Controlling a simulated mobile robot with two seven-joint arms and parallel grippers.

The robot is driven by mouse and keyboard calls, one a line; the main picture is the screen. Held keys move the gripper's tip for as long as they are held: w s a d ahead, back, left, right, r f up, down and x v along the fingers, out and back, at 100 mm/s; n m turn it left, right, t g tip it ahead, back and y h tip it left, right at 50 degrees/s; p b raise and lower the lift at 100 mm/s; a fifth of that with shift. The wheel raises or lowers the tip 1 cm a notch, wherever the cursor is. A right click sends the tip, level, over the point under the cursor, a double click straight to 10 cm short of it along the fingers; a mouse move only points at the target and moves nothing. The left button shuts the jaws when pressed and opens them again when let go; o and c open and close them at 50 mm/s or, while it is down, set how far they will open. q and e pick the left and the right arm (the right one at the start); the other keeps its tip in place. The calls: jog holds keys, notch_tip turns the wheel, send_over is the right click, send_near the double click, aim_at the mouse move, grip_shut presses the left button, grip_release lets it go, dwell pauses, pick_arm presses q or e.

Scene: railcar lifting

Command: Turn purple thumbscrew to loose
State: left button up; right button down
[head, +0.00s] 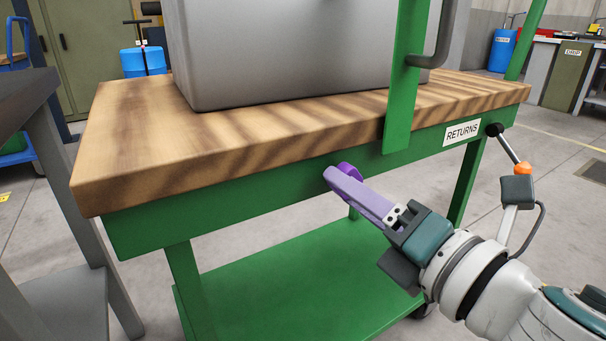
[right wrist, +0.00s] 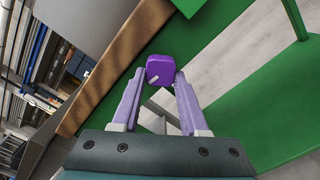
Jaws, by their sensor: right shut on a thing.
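The purple thumbscrew (head: 347,168) sits at the front green rail of the cart, just under the wooden top. In the head view it is mostly hidden behind my right gripper's fingertips. In the right wrist view the thumbscrew (right wrist: 160,68) is a rounded purple block with a small pale mark on its lower left. My right gripper (head: 334,175) has lavender fingers and is shut on the thumbscrew, one finger on each side. It also shows in the right wrist view (right wrist: 160,84). My left gripper is not in view.
The green cart (head: 270,195) has a wooden top (head: 130,130), a lower shelf (head: 290,290) and a RETURNS label (head: 462,132). A large grey box (head: 280,50) stands on top. A green upright (head: 402,90) rises right of the thumbscrew. A grey table (head: 60,190) stands at left.

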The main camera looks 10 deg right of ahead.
jog(key=shift+c, duration=2.2)
grip_release()
jog(key=v, duration=1)
jog(key=shift+p, duration=0.45)
jog(key=shift+r, duration=0.15)
